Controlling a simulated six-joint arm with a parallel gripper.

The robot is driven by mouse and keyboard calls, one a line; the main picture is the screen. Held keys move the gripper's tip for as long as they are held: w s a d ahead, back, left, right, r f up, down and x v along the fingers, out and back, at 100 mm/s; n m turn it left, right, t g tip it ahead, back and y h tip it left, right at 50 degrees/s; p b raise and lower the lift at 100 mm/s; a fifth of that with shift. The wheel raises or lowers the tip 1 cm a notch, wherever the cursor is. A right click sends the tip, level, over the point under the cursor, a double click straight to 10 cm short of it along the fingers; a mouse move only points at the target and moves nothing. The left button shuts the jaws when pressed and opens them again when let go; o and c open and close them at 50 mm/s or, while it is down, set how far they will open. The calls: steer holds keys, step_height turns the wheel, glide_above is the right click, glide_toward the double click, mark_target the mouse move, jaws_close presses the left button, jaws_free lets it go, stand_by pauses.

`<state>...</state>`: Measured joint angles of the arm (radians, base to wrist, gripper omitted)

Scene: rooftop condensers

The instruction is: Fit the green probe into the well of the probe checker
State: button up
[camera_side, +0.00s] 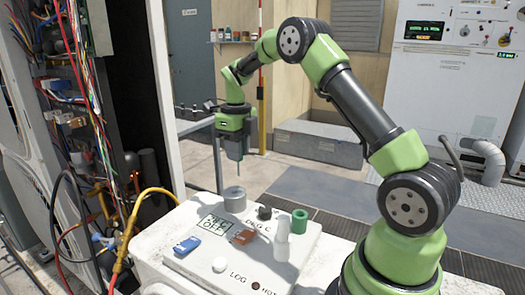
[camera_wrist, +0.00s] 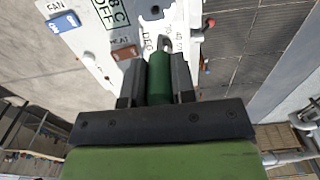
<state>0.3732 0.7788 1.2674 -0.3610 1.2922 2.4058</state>
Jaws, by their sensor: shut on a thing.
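My gripper (camera_side: 233,145) hangs over the white panel of the probe checker in the side view. In the wrist view its two dark fingers (camera_wrist: 157,68) are shut on the green probe (camera_wrist: 159,80), which lies between them as a green cylinder.
On the panel stand a green cylinder (camera_side: 299,221), white upright pieces (camera_side: 282,242), a black knob (camera_side: 264,213), a blue switch (camera_side: 187,246) and a brown switch (camera_side: 243,237). An open cabinet with loose wires (camera_side: 90,110) and a yellow cable (camera_side: 130,225) is at the left.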

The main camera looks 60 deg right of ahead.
steer(key=shift+w+a+f, duration=0.1)
steer(key=shift+w+f, duration=0.1)
steer(key=shift+f, duration=0.5)
steer(key=shift+w+a+f, duration=0.1)
steer(key=shift+w+f, duration=0.15)
steer(key=shift+f, duration=0.4)
steer(key=shift+w+a+f, duration=0.1)
steer(key=shift+w+f, duration=0.1)
steer(key=shift+f, duration=0.5)
steer(key=shift+f, duration=2.5)
stand_by(0.4)
steer(key=o, duration=1)
steer(key=shift+d+r, duration=0.1)
step_height(320, 180, up, 10)
